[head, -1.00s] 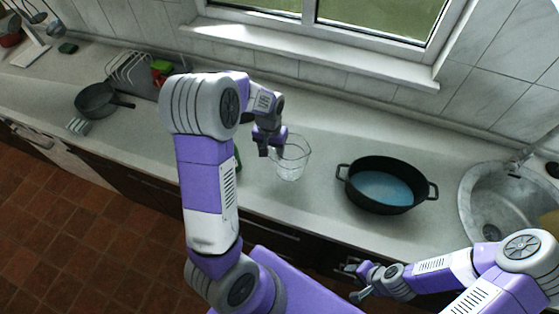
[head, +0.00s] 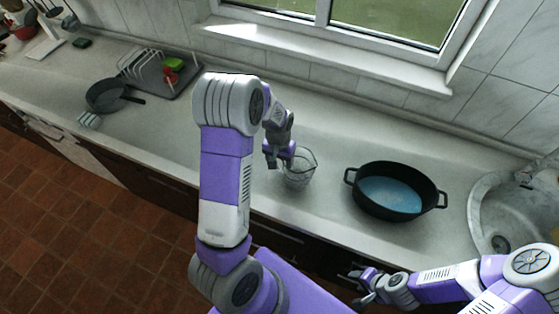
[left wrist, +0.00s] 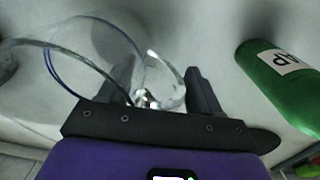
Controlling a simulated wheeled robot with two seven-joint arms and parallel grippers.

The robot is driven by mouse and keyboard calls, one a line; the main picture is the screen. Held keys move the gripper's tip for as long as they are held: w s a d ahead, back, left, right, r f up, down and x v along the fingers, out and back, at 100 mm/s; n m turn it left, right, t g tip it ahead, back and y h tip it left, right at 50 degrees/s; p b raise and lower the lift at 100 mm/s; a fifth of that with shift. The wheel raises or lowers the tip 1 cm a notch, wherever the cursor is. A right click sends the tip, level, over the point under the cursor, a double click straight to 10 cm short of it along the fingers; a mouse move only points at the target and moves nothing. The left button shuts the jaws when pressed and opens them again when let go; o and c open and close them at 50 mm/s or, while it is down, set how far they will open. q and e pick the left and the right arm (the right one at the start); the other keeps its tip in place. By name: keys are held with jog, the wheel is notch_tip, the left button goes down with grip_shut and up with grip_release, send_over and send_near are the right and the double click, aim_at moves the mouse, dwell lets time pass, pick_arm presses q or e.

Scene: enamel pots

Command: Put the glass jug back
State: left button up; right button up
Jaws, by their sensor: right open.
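The clear glass jug (head: 300,170) is upright over the worktop, left of the black pot. I cannot tell whether its base touches the surface. My left gripper (head: 283,160) is at the jug's left side. My right gripper (head: 362,287) is open and empty at the front edge, below the pot.
A black pot (head: 437,197) with a blue inside stands right of the jug, then the sink (head: 485,215). A dark pan (head: 105,95) and a dish rack (head: 145,65) are at the left. A green bottle (left wrist: 280,85) is close by in the left wrist view.

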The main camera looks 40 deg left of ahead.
pick_arm(q)
jog(key=shift+o, duration=1.1)
jog(key=shift+r, duration=0.15)
notch_tip(320, 180, up, 12)
jog(key=shift+a+r+p, duration=0.1)
jog(key=shift+p, duration=0.6)
